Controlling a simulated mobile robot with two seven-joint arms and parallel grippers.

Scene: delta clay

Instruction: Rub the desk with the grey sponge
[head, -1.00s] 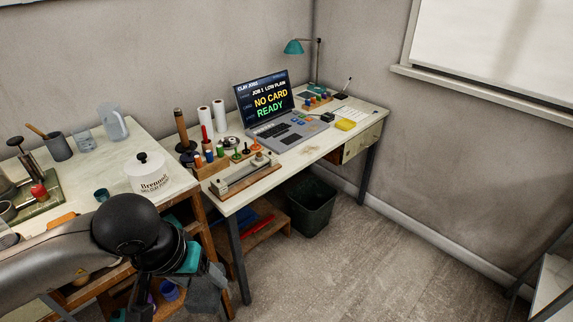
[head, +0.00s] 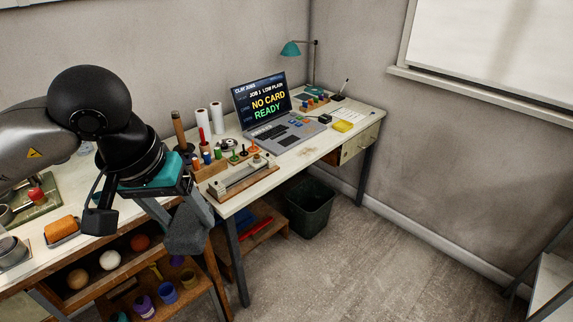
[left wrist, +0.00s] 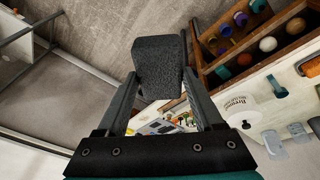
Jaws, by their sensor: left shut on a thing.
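The grey sponge (head: 188,229) is a dark grey block held in my left gripper (head: 178,208). In the left wrist view the sponge (left wrist: 158,65) sits between the two fingers of the left gripper (left wrist: 160,90), which are shut on it. In the head view it hangs in front of the near left corner of the desk (head: 228,209), apart from the desk top as far as I can tell. The desk is white-topped, with a brownish stain (head: 321,151) near its front edge. My right gripper is not in view.
A teal lamp (head: 291,48) is behind. A dark bin (head: 311,207) is below. Bare desk top lies along the front edge.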

